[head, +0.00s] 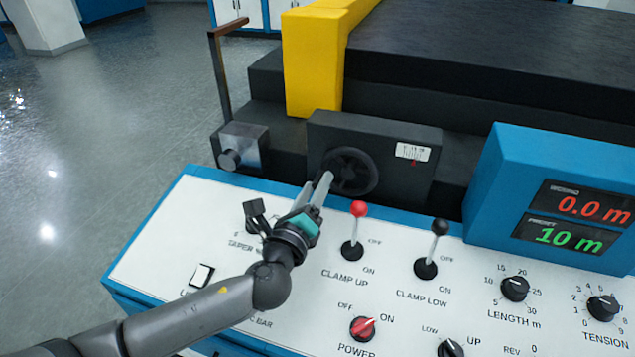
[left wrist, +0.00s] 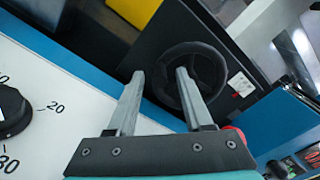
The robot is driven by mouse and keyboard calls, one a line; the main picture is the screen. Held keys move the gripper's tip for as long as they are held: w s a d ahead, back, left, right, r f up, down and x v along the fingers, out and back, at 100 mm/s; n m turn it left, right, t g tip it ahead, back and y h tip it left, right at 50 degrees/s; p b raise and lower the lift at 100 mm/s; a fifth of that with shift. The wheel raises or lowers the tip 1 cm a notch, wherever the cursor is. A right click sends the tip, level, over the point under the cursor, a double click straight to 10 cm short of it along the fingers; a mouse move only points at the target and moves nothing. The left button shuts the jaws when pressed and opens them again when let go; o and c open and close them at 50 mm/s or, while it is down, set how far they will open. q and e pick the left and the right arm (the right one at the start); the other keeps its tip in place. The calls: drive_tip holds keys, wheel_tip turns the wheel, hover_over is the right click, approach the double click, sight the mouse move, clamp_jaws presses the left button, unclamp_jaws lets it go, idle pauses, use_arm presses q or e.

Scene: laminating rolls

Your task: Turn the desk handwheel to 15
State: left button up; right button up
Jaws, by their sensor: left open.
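The black desk handwheel (head: 352,170) is mounted on the front of a dark box (head: 385,128) behind the white panel. A small white scale (head: 412,151) with a red pointer is right of the wheel; its numbers are too small to read. My left gripper (head: 324,182) is open, its fingertips close to the wheel's left side in the head view. In the left wrist view, the gripper (left wrist: 160,76) points at the wheel (left wrist: 192,48), one finger overlapping its rim and the other just left of it. I cannot tell whether they touch. My right gripper is not in view.
The red-topped clamp lever (head: 358,210) stands close to the right of my left gripper, with a black-topped lever (head: 440,228) further right. A blue display box (head: 515,165) shows 0.0 m and 10 m. A yellow block (head: 312,65) rises behind the wheel.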

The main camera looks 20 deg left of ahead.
use_arm(q)
drive_tip(key=shift+w, duration=0.7)
clamp_jaws()
